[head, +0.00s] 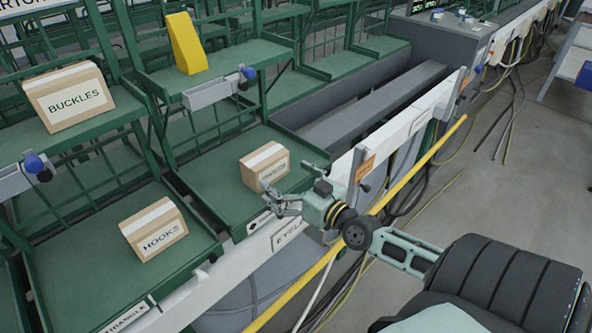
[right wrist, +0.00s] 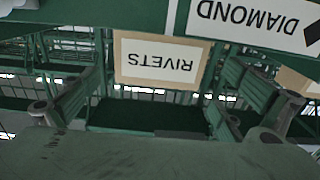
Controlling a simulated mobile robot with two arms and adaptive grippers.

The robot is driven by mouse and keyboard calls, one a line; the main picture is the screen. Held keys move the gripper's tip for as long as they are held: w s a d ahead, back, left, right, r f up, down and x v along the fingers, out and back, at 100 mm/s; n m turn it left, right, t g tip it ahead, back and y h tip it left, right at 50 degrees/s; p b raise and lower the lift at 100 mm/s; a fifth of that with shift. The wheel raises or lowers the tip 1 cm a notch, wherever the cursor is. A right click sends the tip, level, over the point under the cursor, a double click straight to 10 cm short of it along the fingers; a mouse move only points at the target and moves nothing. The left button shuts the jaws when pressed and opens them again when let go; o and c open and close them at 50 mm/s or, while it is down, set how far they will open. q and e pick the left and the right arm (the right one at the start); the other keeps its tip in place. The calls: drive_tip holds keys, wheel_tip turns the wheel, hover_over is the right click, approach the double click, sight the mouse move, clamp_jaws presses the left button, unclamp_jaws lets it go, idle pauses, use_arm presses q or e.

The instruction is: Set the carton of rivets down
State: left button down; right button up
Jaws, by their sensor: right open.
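The carton of rivets (head: 262,167) is a small brown box with a pale tape strip. It appears to sit upright on the green shelf bay (head: 215,190), near its front edge. My right gripper (head: 271,205) is open just in front of the carton, on the aisle side, and appears apart from it. In the right wrist view the carton (right wrist: 160,62), labelled RIVETS, shows upside down, framed between the spread fingers of the right gripper (right wrist: 155,95). My left gripper is out of view.
A HOOKS carton (head: 154,230) stands in the lower-left bay, and a BUCKLES carton (head: 70,96) on the upper shelf. A yellow wedge-shaped holder (head: 186,44) stands on another upper shelf. A DIAMOND sign (right wrist: 248,18) marks the bay edge. A yellow rail (head: 410,178) runs along the front.

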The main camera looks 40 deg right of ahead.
drive_tip(key=shift+s+d, duration=0.15)
drive_tip(key=shift+s, duration=2)
